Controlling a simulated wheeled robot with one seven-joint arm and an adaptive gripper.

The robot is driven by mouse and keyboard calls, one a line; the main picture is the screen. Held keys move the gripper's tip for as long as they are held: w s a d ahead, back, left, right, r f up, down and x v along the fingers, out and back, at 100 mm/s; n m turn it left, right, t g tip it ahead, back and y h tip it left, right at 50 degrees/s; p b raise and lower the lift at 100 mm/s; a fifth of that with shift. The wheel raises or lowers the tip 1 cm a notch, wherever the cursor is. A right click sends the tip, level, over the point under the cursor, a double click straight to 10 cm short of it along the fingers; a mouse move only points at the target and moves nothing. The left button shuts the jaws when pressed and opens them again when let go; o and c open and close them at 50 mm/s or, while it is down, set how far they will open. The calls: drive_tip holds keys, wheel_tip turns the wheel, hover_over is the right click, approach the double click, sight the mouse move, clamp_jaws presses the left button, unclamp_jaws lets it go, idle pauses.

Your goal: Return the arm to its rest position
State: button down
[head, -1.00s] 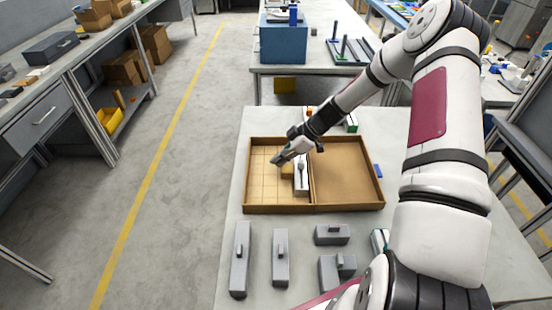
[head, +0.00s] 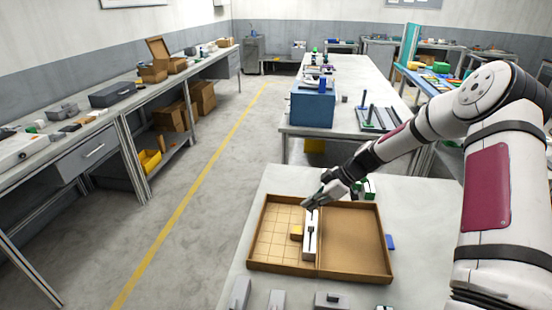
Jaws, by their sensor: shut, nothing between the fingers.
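My gripper (head: 318,201) is shut and empty. It is over the back edge of an open brown box (head: 357,277), at the end of my arm, which reaches in from the right. The box has a gridded left half and a plain right half. A white block (head: 310,244) with a dark piece on its top stands in the box along the middle divider. A small orange-yellow block (head: 296,233) sits just left of it in the gridded half.
Several grey blocks stand at the table's front, partly cut off, including one at the left (head: 240,293). A blue piece (head: 390,242) lies right of the box. Green and white items (head: 369,188) stand behind it. A clear floor aisle runs left.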

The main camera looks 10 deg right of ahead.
drive_tip(key=s+a+r+m+h, duration=0.3)
drive_tip(key=s+r, duration=0.5)
drive_tip(key=r, duration=0.4)
drive_tip(key=s+a+r+m+h, duration=0.25)
drive_tip(key=s+r, duration=0.45)
drive_tip(key=r, duration=0.4)
drive_tip(key=s+r+m+t+h, duration=0.1)
drive_tip(key=s+r+m, duration=0.3)
drive_tip(key=s, duration=0.6)
drive_tip(key=s+r+m+t, duration=0.1)
drive_tip(key=s+r+m, duration=0.3)
drive_tip(key=s, duration=0.6)
drive_tip(key=shift+a+t+h, duration=0.15)
drive_tip(key=shift+t+h, duration=0.15)
drive_tip(key=shift+h, duration=0.05)
